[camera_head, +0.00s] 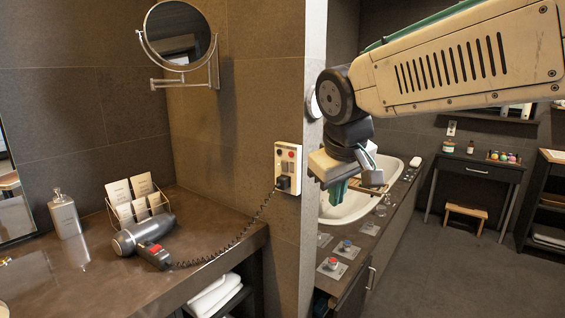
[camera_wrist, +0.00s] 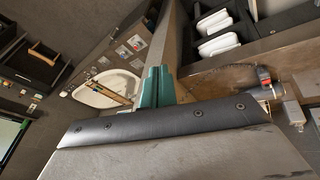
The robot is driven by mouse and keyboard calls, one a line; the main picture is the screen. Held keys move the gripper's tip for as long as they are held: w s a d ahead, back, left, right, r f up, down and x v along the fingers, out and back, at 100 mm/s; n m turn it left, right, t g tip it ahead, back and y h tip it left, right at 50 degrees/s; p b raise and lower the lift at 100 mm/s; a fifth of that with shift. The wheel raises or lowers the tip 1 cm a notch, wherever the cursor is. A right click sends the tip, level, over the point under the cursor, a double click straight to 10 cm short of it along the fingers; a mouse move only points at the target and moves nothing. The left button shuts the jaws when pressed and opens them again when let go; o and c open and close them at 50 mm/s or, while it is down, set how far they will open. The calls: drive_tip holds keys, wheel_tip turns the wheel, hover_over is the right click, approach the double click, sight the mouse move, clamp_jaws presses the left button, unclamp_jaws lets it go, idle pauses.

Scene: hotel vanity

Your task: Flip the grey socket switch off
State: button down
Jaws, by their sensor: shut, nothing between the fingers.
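A cream socket box (camera_head: 288,165) is fixed upright on the tiled wall, right of the counter. It has a red button (camera_head: 292,154) near its top and a black plug (camera_head: 283,183) at its lower part. The grey switch is too small for me to make out surely. My gripper (camera_head: 338,192) points down, apart from the box and to its right in the picture, past the wall's edge. Its green fingers are shut and empty, and they also show in the wrist view (camera_wrist: 154,88). I cannot make out the socket box in the wrist view.
A coiled cord (camera_head: 236,238) runs from the plug to a grey hairdryer (camera_head: 145,237) on the counter (camera_head: 195,250). A round mirror (camera_head: 178,35) on a wall arm hangs above. Behind my gripper are a white basin (camera_head: 345,207) and a ledge with several small knobs.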

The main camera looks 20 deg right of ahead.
sight(281, 161)
drive_tip(key=w+a+r+n+t, duration=0.1)
drive_tip(key=w+a+r, duration=0.1)
drive_tip(key=w, duration=0.8)
drive_tip(key=w+a+r+n+t, duration=0.2)
drive_tip(key=w+a, duration=0.2)
drive_tip(key=w, duration=0.7)
drive_tip(key=shift+a+r+t, duration=0.25)
drive_tip(key=shift+a+t, duration=0.05)
drive_tip(key=shift+a, duration=0.1)
drive_tip(key=shift+f, duration=0.1)
drive_tip(key=shift+w+d+f, duration=0.8)
drive_tip(key=shift+w+f, duration=0.4)
drive_tip(key=shift+w, duration=0.2)
drive_tip(key=shift+w+d+f, duration=0.85)
drive_tip(key=shift+w+f, duration=0.35)
drive_tip(key=shift+w, duration=0.2)
drive_tip(key=shift+w+d+f, duration=0.8)
drive_tip(key=shift+w+f, duration=0.4)
drive_tip(key=shift+w, duration=0.2)
